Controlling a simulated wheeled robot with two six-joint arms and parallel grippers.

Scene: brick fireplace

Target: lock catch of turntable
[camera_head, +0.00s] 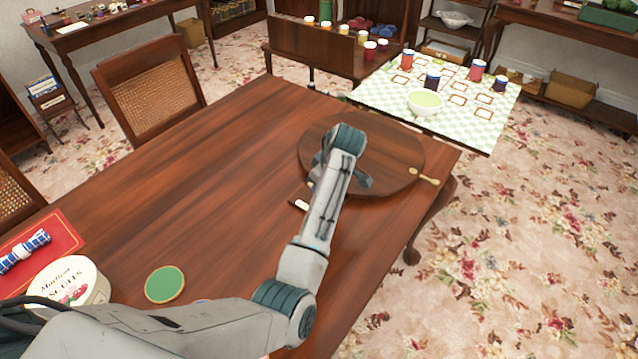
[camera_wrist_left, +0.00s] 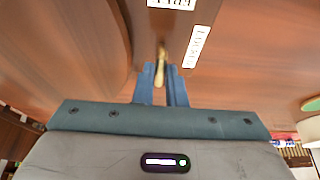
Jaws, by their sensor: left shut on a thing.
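The turntable (camera_head: 395,148) is a round, dark wooden disc on the large wooden table, and its edge also shows at the left of the wrist view (camera_wrist_left: 65,45). The catch (camera_wrist_left: 160,68) is a small brass-coloured lever beside the disc's edge. My left gripper (camera_wrist_left: 162,82) is shut on the catch, with its blue fingers on either side of the lever. Two white labels, one at the top (camera_wrist_left: 172,3) and one at the right (camera_wrist_left: 194,47), lie near the lever; I cannot read them surely. In the head view my arm hides the catch and the fingertips. My right gripper is not in view.
A green round coaster (camera_head: 165,284), a biscuit tin (camera_head: 70,284) and a red mat (camera_head: 66,236) lie at the table's left. A checked table (camera_head: 490,125) with jars and a bowl (camera_head: 425,103) stands beyond.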

